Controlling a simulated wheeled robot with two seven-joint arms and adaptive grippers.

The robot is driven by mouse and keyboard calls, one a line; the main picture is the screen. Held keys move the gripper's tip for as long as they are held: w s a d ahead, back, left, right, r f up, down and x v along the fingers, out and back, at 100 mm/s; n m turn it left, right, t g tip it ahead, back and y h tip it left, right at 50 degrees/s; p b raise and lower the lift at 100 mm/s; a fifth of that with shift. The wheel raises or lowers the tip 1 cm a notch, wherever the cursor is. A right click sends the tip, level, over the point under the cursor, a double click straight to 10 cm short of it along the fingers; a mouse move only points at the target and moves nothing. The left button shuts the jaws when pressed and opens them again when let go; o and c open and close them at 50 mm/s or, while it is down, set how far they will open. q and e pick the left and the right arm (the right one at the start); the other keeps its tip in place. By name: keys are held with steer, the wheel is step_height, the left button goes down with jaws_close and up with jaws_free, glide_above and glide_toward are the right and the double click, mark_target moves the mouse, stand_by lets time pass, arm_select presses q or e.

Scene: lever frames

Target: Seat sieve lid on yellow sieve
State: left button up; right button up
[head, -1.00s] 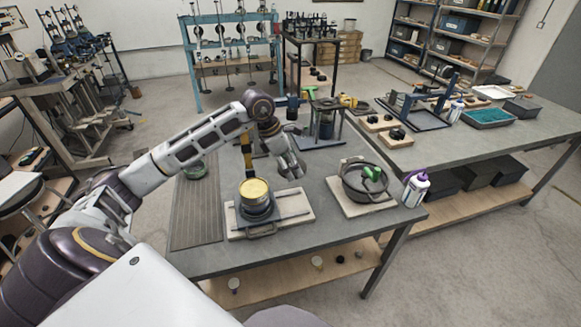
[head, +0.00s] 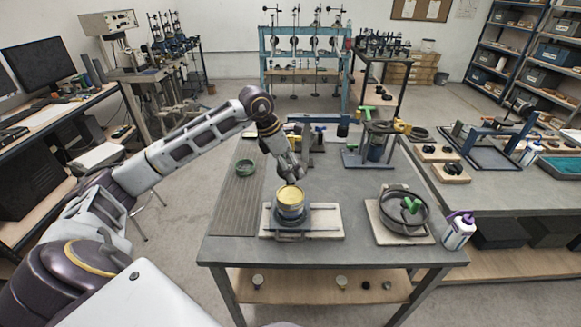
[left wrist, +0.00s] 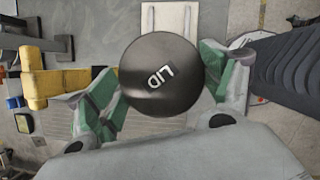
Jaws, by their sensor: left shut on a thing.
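The yellow sieve (head: 290,204) stands upright on a dark base on a pale board (head: 330,222) on the near bench. My left gripper (head: 291,176) is just above and behind the sieve's top. In the left wrist view, the fingers of my left gripper (left wrist: 163,85) are closed on opposite sides of the sieve lid (left wrist: 150,95), a dark round disc marked LID. The lid is hard to make out in the head view, so I cannot tell whether it touches the sieve. The lid hides what lies under it in the wrist view. My right gripper is not in view.
A dark round pan with green pieces (head: 404,213) stands on another board to the right, beside a white and purple bottle (head: 459,230). A frame stand (head: 372,145) stands behind.

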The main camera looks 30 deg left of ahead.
arm_select(q)
steer(key=shift+s+a+r, duration=0.1)
steer(key=shift+a, duration=0.05)
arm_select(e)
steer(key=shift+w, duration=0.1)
arm_select(q)
steer(key=shift+a, duration=0.1)
steer(key=shift+f, duration=0.25)
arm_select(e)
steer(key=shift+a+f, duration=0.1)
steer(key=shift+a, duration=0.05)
arm_select(q)
steer(key=shift+f+b, duration=1.15)
steer(key=shift+f, duration=0.7)
steer(key=shift+f+b, duration=1.25)
steer(key=shift+f, duration=0.25)
steer(key=shift+f+b, duration=0.35)
steer(key=shift+f, duration=0.05)
steer(key=shift+f+b, duration=0.35)
steer(key=shift+f, duration=0.1)
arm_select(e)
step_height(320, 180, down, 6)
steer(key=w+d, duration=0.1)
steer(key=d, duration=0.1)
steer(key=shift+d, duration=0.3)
